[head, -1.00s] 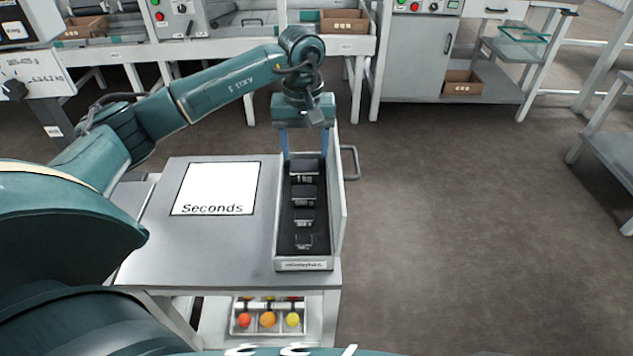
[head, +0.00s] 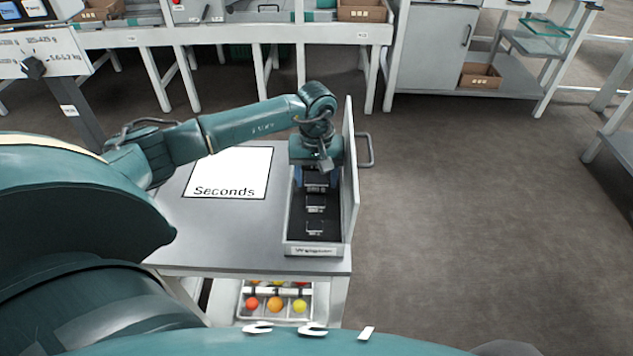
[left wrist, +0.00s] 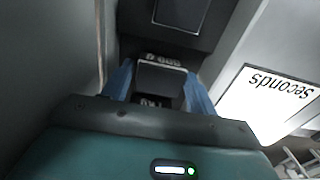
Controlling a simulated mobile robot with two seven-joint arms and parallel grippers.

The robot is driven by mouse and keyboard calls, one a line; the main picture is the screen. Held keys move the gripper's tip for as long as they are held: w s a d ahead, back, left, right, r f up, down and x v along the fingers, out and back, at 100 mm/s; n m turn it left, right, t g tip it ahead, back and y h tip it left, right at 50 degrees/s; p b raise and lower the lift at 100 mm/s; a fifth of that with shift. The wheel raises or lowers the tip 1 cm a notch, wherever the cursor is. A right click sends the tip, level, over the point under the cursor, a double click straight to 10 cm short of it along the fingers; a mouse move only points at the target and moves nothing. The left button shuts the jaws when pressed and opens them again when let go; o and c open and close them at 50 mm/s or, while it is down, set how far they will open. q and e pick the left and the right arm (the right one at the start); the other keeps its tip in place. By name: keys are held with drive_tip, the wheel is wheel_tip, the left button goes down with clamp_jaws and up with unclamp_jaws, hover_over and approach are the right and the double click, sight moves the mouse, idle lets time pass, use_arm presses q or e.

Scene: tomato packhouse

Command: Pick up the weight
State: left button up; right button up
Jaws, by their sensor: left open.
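The dark weights stand in a row in a narrow black-lined tray (head: 315,250) on the grey cart top. Two nearer weights show clearly in the head view, a middle one (head: 315,203) and a smaller near one (head: 315,228). My left gripper (head: 317,180) points down into the far part of the tray and hides part of the weight beneath it. In the left wrist view, the left gripper's blue fingers (left wrist: 160,95) are apart, one on each side of a dark weight (left wrist: 160,77). Whether they touch it is unclear. My right gripper is not in view.
A raised panel (head: 349,170) stands along the tray's right side. A white "Seconds" sheet (head: 230,173) lies left of the tray. A box of colored tomatoes (head: 276,303) sits below the cart top. Open floor lies to the right.

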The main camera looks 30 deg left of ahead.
use_arm(q)
drive_tip(key=shift+f, duration=0.25)
drive_tip(key=shift+c, duration=0.6)
drive_tip(key=shift+r, duration=0.1)
drive_tip(key=c, duration=1)
